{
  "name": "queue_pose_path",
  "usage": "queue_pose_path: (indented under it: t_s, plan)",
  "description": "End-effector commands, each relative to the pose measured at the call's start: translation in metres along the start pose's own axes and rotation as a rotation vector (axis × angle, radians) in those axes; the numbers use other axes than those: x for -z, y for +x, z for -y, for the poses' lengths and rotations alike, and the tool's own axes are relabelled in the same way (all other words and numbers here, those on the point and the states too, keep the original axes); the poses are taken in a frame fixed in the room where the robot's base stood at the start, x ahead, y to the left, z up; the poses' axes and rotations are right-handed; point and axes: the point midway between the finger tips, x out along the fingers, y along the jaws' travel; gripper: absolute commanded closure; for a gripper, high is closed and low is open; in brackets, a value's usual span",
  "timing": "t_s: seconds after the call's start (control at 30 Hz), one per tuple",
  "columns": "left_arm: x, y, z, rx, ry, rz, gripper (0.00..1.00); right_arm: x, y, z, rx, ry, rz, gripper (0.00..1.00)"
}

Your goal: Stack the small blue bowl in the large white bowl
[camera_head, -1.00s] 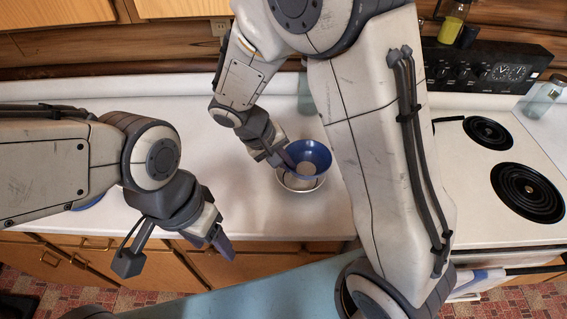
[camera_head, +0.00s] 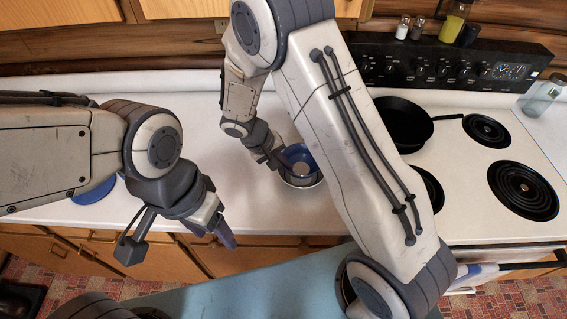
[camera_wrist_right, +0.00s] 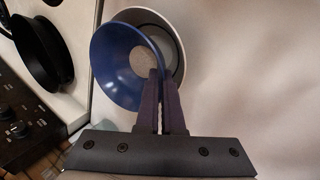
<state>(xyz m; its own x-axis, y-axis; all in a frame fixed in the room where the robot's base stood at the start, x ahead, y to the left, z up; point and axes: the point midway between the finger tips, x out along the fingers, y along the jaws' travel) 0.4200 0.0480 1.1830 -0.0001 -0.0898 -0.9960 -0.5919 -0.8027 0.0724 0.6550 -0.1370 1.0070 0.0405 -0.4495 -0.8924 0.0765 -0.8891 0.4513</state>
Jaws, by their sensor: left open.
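The small blue bowl (camera_head: 303,155) sits within the outline of the large white bowl (camera_head: 302,184), slightly tilted. In the right wrist view, the blue bowl (camera_wrist_right: 112,72) overlaps the white bowl (camera_wrist_right: 150,16) off-centre, so part of the white inside shows at the right. I cannot tell whether the blue bowl rests on the white one. My right gripper (camera_head: 284,160) has its fingers close together at the blue bowl's wall, also seen in the wrist view (camera_wrist_right: 160,82). My left gripper (camera_head: 222,232) is open and empty, near the counter's front edge, left of the bowls.
A blue round item (camera_head: 95,190) lies on the counter, partly hidden by my left arm. The stove (camera_head: 463,165) with a black pan (camera_head: 395,122) is at the right. The counter (camera_head: 190,120) behind and left of the bowls is clear.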

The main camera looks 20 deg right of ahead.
Motion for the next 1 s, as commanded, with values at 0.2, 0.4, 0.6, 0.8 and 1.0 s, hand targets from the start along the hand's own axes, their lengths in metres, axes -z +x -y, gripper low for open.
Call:
queue_pose_path:
  t_s: [0.2, 0.4, 0.6, 0.8, 1.0]
  plan:
    - [-0.001, 0.009, 0.001, 0.0, 0.0, 0.0, 0.38, 0.0, 0.006, 0.003, 0.0, 0.0, 0.0, 1.0]
    - [-0.001, 0.015, 0.001, 0.0, 0.001, 0.0, 0.38, 0.0, 0.011, 0.005, 0.0, 0.0, 0.0, 1.0]
    - [-0.001, 0.014, 0.001, 0.0, 0.001, 0.0, 0.38, 0.0, 0.01, 0.005, 0.0, 0.0, 0.0, 0.83]
    - [-0.001, 0.014, 0.001, 0.0, 0.001, 0.0, 0.38, 0.0, 0.01, 0.005, 0.0, 0.0, 0.0, 0.83]
    - [0.0, 0.006, 0.001, 0.0, 0.001, 0.0, 0.38, 0.0, 0.004, 0.002, 0.0, 0.0, 0.0, 0.83]
